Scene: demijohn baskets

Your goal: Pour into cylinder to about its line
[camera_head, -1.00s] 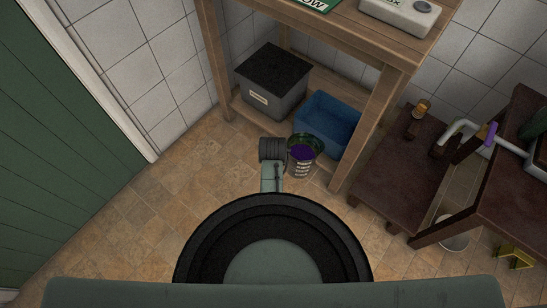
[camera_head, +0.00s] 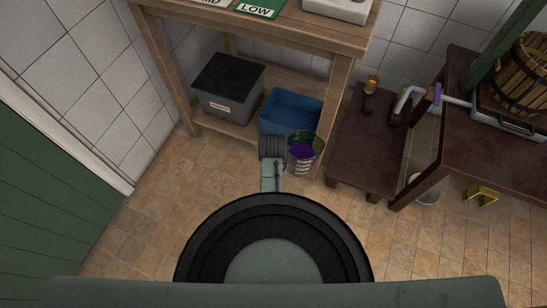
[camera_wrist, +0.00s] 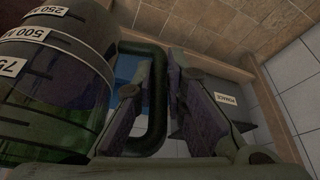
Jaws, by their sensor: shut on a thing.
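A clear jug (camera_head: 305,165) with dark level markings and purple liquid inside hangs in front of my arm in the head view, apparently upright. In the wrist view its wall (camera_wrist: 45,75) fills the left side, with white labels reading 250 and 500. My gripper (camera_wrist: 155,90) is shut on the jug's dark green handle (camera_wrist: 158,110); its fingers lie either side of the handle. A small amber-topped object (camera_head: 371,83) stands on the low dark bench at the right. I cannot tell whether it is the cylinder, and no fill line shows.
A wooden shelf unit (camera_head: 345,40) stands ahead, with a black-lidded grey bin (camera_head: 225,92) and a blue crate (camera_head: 290,112) on its lower shelf. The dark bench (camera_head: 350,160), bent pipe (camera_head: 408,98), dark table (camera_head: 470,145) and basket (camera_head: 530,75) are right.

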